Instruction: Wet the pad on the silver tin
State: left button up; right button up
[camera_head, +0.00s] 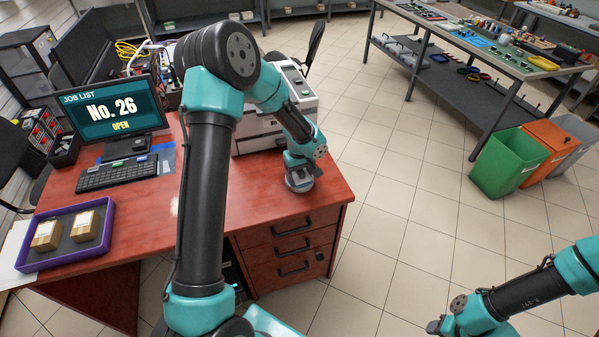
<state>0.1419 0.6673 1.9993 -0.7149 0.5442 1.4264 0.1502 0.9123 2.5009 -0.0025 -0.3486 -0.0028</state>
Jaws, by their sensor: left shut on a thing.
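The silver tin (299,184) is a low, round, grey metal thing near the right front corner of the red desk. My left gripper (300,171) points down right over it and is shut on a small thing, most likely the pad. The jaws and wrist hide most of what is held, and I cannot tell whether it touches the tin. My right gripper (437,326) is at the bottom edge, well right of the desk and over the floor. It is small and partly cut off, so its jaws do not show clearly.
The red desk (250,205) carries a white printer (262,134) behind my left gripper, a keyboard (118,173), a monitor reading "No. 26 OPEN" (108,108), and a purple tray (28,262) with two boxes. Bins and a workbench (480,50) stand right.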

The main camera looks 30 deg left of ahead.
pick_arm(q)
jog(key=shift+r, duration=3.35)
jog(key=w+d+f+m, duration=0.2)
jog(key=d+m, duration=0.1)
jog(key=d, duration=0.1)
jog(key=w+d+f+m, duration=0.2)
jog(key=d+f+m, duration=0.1)
jog(key=d+m, duration=0.1)
jog(key=w+d+f+m, duration=0.2)
jog(key=d+m, duration=0.1)
jog(key=d, duration=0.3)
jog(key=shift+d+f+m, duration=0.2)
jog(key=shift+f+m, duration=0.15)
jog(key=shift+m, duration=0.05)
